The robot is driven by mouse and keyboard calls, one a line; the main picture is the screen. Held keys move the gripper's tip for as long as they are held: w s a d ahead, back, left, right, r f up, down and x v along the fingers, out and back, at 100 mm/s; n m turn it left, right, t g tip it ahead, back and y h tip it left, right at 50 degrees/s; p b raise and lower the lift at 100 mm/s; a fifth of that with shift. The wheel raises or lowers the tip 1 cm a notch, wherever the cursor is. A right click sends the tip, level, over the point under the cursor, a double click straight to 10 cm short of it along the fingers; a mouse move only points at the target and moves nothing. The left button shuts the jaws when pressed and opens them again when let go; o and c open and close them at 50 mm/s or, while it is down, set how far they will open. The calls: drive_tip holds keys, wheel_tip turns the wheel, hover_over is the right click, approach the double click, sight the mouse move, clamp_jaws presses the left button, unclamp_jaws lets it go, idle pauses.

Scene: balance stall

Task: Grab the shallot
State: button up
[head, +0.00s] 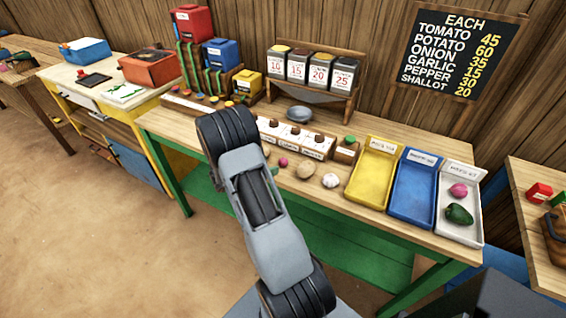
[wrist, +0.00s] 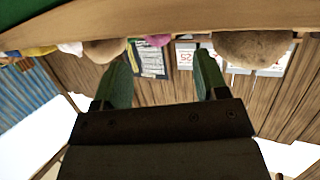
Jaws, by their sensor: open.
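A small pink bulb, which looks like the shallot (head: 283,162), lies near the front edge of the wooden table, left of a tan potato-like item (head: 305,171). In the wrist view, which looks upside down, the shallot (wrist: 155,41) shows beyond my gripper (wrist: 163,77), between the lines of its two green fingers. My gripper is open, with nothing between the fingers. In the head view my arm hides most of my gripper.
A white garlic bulb (head: 331,180) lies right of the potato-like item. A large tan item (wrist: 255,47) is on the shallot's other side in the wrist view. Yellow (head: 357,188) and blue (head: 404,205) trays stand to the right. A grey dish (head: 299,114) sits behind.

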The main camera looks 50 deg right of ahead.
sight(280, 162)
drive_tip(key=shift+p+x, duration=0.55)
drive_tip(key=shift+x, duration=2.35)
drive_tip(key=shift+s+a, duration=0.1)
drive_tip(key=shift+s, duration=0.05)
drive_tip(key=shift+c, duration=0.4)
drive_tip(key=c, duration=0.9)
